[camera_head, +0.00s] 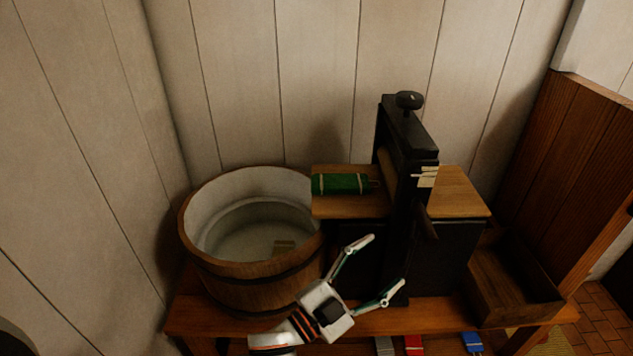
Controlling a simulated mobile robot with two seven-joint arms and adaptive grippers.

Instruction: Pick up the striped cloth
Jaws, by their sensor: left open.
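My left gripper (386,260) is open and empty, in front of the black mangle-like press (398,140), its fingers pointing right and up. A green rolled cloth (340,184) with pale bands lies on the left wooden board of the press, beyond and left of my fingertips. A small cream piece with dark lines (427,176) shows at the right side of the press; I cannot tell if it is cloth. Which of these is the striped cloth is not clear. My right gripper is out of view.
A round wooden tub (190,235) stands left of the press on a wooden bench (190,314). An open wooden box (512,290) is at the right. Grey, red (413,345) and blue (472,342) pieces lie low under the bench front. Plank walls close the back and left.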

